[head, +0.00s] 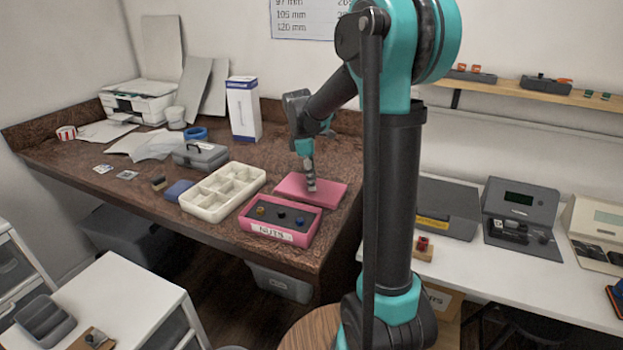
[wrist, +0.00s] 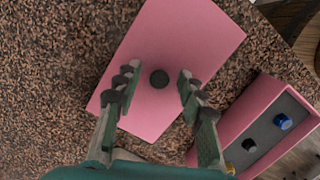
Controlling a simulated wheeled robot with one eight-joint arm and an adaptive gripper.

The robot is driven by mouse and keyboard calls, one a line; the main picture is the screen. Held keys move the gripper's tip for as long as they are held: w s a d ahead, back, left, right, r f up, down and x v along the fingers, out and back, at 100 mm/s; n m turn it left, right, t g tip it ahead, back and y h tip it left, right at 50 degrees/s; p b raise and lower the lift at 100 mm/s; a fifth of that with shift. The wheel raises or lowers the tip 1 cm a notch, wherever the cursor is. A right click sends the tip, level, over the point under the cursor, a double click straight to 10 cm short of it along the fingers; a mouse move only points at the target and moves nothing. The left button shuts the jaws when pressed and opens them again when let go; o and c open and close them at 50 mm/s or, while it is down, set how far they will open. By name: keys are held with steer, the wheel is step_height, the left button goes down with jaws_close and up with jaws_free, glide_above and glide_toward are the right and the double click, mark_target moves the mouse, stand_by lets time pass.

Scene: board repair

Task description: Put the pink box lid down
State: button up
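The pink box lid (head: 324,191) is a flat pink slab with a dark round knob (wrist: 159,79) in its middle. It appears to lie flat on the brown counter, just behind the open pink box (head: 261,235) labelled NUTS. The lid also shows in the wrist view (wrist: 190,35), with the box (wrist: 240,112) to its lower right. My gripper (head: 311,187) is over the lid. In the wrist view its fingers (wrist: 157,80) are spread, one on each side of the knob, with a clear gap to it. The gripper holds nothing.
The pink box holds a few small knobs or nuts. A cream divided tray (head: 208,213) stands left of it, with a grey toolbox (head: 200,157) farther back. A white-and-blue carton (head: 243,108) stands behind the lid. The counter's right edge is close to the lid.

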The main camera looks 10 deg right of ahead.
mark_target(306, 188)
step_height(306, 188, up, 12)
steer(key=a, duration=0.1)
steer(key=shift+w+a, duration=0.15)
steer(key=shift+a, duration=0.25)
stand_by(0.5)
